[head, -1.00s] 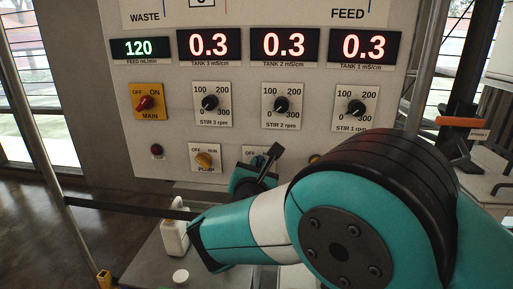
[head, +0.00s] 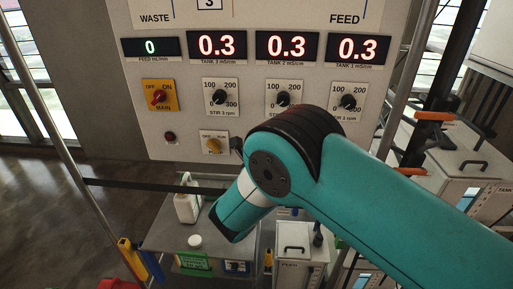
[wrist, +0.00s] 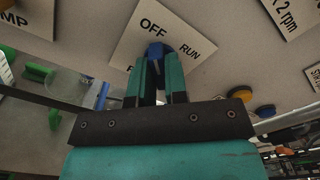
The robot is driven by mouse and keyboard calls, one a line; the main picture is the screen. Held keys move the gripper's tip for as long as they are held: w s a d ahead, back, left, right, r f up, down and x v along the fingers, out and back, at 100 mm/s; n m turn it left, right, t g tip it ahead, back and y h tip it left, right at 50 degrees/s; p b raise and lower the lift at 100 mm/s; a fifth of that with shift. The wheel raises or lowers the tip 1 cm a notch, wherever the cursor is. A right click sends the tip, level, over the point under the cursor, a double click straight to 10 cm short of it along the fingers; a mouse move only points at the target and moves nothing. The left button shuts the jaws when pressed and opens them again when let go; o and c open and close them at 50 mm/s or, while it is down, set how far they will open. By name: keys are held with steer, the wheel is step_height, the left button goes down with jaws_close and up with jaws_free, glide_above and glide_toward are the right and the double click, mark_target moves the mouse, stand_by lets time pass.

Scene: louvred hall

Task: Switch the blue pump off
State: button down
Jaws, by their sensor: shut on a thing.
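The blue pump knob (wrist: 157,49) sits on a white plate (wrist: 178,27) marked OFF and RUN in the wrist view. My gripper (wrist: 159,66) is shut on this knob, with one green finger on each side of it. The fingers cover part of the plate, and I cannot tell which mark the knob points to. In the head view my arm hides the blue knob and the gripper's fingers. The feed display (head: 150,48) on the panel reads 0.
A yellow pump knob (head: 214,146) is left of my arm, below the red main switch (head: 158,97) and stir dials. Another yellow knob (wrist: 265,110) shows in the wrist view. A white jug (head: 187,205) stands on the bench (head: 165,239) below the panel.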

steer(key=c, duration=1.1)
jaws_free()
steer(key=shift+s+a+b, duration=0.15)
steer(key=shift+s+b, duration=0.4)
steer(key=shift+s, duration=1.2)
steer(key=shift+s+a+b, duration=0.1)
steer(key=shift+s+b, duration=0.45)
steer(key=shift+s, duration=1.2)
steer(key=shift+s+f, duration=0.1)
